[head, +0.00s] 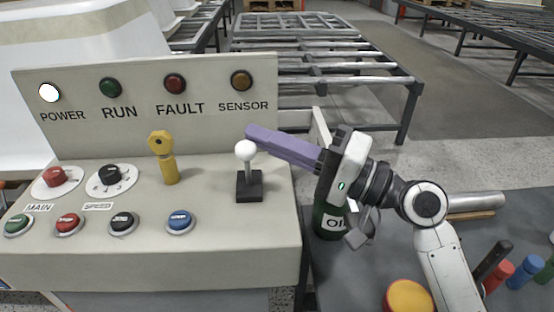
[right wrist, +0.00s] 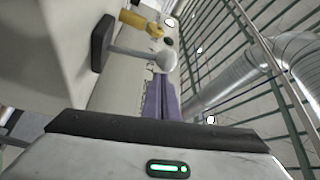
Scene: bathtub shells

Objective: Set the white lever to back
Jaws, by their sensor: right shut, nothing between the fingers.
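The white lever (head: 246,153) has a round white knob on a thin stem and stands on a black square base (head: 249,187) at the right of the control panel. It looks close to upright in the head view. My right gripper (head: 250,133) has purple fingers, shut and empty, with the tips just behind and above the knob; I cannot tell whether they touch. In the right wrist view the knob (right wrist: 166,62) shows just past the fingertips (right wrist: 160,80), with the black base (right wrist: 102,43) to the left. My left gripper is not in view.
A yellow key-like handle (head: 164,165) stands left of the lever. Dials and several coloured buttons (head: 180,221) fill the panel's front. The upright lamp board (head: 150,110) rises behind. A dark bottle (head: 328,220) stands below my right gripper, beside the panel.

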